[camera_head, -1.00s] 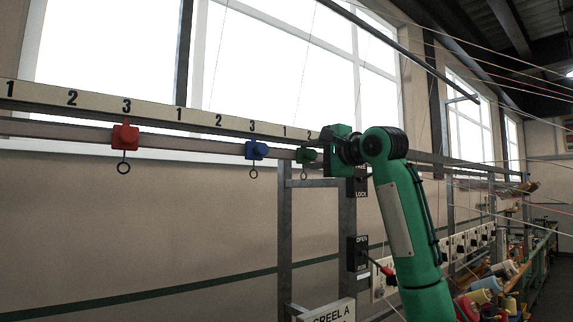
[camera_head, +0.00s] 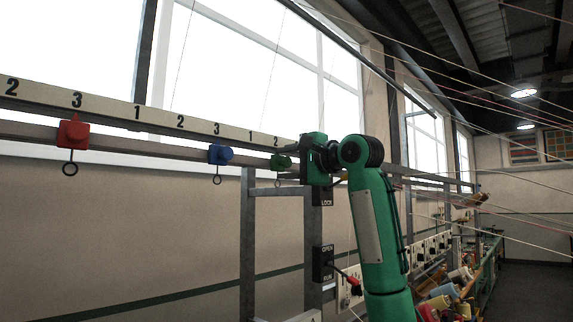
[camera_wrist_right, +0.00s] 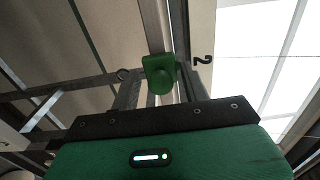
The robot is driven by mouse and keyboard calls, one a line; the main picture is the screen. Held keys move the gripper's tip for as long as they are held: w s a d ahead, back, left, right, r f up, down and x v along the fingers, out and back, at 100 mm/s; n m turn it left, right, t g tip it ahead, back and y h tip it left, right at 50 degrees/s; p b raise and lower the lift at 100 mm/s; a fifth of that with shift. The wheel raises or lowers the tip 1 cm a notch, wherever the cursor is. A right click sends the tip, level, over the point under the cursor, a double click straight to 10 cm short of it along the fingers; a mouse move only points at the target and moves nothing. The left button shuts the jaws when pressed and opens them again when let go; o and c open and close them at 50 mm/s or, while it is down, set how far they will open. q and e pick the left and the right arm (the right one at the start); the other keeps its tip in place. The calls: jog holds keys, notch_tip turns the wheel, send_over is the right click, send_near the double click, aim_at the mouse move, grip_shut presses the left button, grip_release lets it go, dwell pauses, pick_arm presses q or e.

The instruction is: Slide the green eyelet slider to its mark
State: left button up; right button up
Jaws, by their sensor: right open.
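The green eyelet slider (camera_head: 281,162) sits on the rail, just below and slightly right of the numeral 2. A small ring hangs under it. In the right wrist view the slider (camera_wrist_right: 160,76) is just beyond the dark front edge of my right gripper, with the 2 on the label strip (camera_wrist_right: 202,60) to its right. In the head view my right gripper (camera_head: 299,161) is open at the rail, right beside the slider on its right. I cannot tell whether it touches the slider. The gripper's body hides the strip's right end. My left gripper is out of view.
A blue slider (camera_head: 220,155) and a red slider (camera_head: 73,133) hang on the rail (camera_head: 125,142) to the left. The numbered strip (camera_head: 160,118) runs above. A grey frame post (camera_head: 248,240) and switch boxes (camera_head: 323,263) stand below. Yarn cones (camera_head: 440,290) lie at lower right.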

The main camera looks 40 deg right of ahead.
jog(key=s+d+b, duration=0.1)
jog(key=s+b, duration=0.5)
jog(key=s, duration=0.7)
jog(key=shift+s, duration=0.25)
